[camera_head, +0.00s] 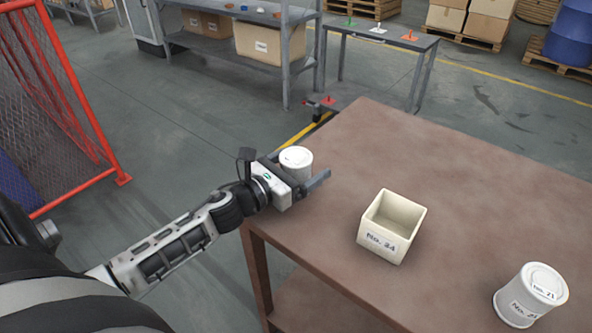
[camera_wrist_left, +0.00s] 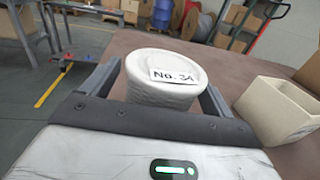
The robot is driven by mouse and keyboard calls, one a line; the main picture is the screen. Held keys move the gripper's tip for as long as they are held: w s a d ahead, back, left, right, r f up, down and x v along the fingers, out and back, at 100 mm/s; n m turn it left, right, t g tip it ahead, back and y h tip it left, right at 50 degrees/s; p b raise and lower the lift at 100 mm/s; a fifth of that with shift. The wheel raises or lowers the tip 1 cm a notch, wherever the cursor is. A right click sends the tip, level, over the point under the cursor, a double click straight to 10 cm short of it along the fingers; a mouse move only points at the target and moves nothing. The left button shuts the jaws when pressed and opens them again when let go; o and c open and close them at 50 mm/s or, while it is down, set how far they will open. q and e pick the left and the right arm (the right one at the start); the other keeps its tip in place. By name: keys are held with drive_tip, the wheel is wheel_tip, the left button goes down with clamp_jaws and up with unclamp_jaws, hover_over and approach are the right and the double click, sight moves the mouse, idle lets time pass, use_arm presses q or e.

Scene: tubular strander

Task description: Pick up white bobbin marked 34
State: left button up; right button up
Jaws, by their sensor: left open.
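The white bobbin (camera_head: 296,158) stands upright near the left edge of the brown table. In the left wrist view the bobbin (camera_wrist_left: 160,92) carries a top label that seems to read No. 34, the last digit being unclear. My left gripper (camera_head: 304,166) is open, with one finger on each side of the bobbin. In the wrist view small gaps show beside the bobbin between the fingers (camera_wrist_left: 160,86). The bobbin's lower part is hidden behind the gripper. My right gripper is not in view.
A cream open box marked No. 24 (camera_head: 391,225) stands on the table (camera_head: 470,185) to the right of the gripper. Another white bobbin marked No. 21 (camera_head: 530,295) stands at the table's lower right. The table's far right area is clear. A red mesh fence (camera_head: 60,100) stands at left.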

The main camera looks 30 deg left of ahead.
sight(295, 166)
use_arm(q)
drive_tip(key=c, duration=1.1)
drive_tip(key=shift+r, duration=0.55)
drive_tip(key=s+r, duration=0.1)
drive_tip(key=r, duration=0.1)
drive_tip(key=s+r+p, duration=0.1)
drive_tip(key=r, duration=0.1)
drive_tip(key=s+d+r+p, duration=0.1)
drive_tip(key=s+r, duration=0.1)
drive_tip(key=r, duration=0.1)
drive_tip(key=s+r, duration=0.1)
drive_tip(key=s, duration=0.2)
drive_tip(key=s+d+r, duration=0.1)
drive_tip(key=s+r, duration=0.1)
drive_tip(key=s, duration=0.1)
drive_tip(key=s+d+r, duration=0.1)
drive_tip(key=s+r, duration=0.1)
drive_tip(key=s, duration=0.1)
drive_tip(key=shift+s+d, duration=0.25)
drive_tip(key=shift+s, duration=0.05)
